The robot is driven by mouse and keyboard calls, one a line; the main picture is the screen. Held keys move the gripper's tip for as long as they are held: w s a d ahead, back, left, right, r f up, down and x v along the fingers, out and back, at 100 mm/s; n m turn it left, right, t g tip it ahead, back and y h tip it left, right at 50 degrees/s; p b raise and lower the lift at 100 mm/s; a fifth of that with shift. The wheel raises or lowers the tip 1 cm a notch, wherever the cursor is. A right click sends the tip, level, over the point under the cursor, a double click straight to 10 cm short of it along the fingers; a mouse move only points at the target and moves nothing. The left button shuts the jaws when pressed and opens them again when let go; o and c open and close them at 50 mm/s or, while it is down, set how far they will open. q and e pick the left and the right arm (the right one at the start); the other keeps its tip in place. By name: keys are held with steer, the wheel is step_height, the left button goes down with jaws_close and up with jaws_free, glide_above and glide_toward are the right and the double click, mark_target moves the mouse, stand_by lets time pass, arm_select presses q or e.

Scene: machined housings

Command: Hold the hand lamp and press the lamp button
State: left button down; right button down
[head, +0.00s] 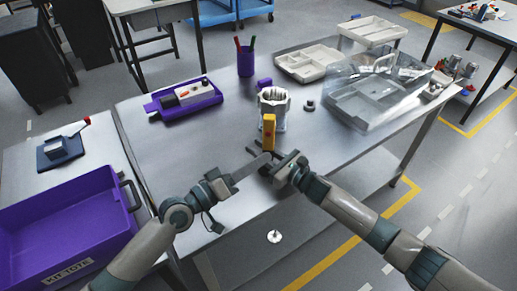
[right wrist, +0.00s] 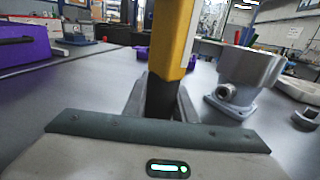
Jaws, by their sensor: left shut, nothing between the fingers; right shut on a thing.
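The hand lamp (head: 269,130) is a yellow upright body with a small reddish spot on the side facing the head camera; I cannot tell whether that spot is the button. My right gripper (head: 268,164) is shut on its dark lower part and holds it over the front of the steel table. The right wrist view shows the yellow lamp body (right wrist: 174,40) upright, its dark handle between the fingers.
A machined housing (head: 273,97) stands just behind the lamp. A purple tray (head: 160,104), a pen cup (head: 245,62), a small dark part (head: 310,105) and a clear-covered bin (head: 365,105) are on the table. A purple kit tote (head: 100,205) is at left.

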steer(key=c, duration=1.4)
jaws_free()
steer(key=v, duration=1.2)
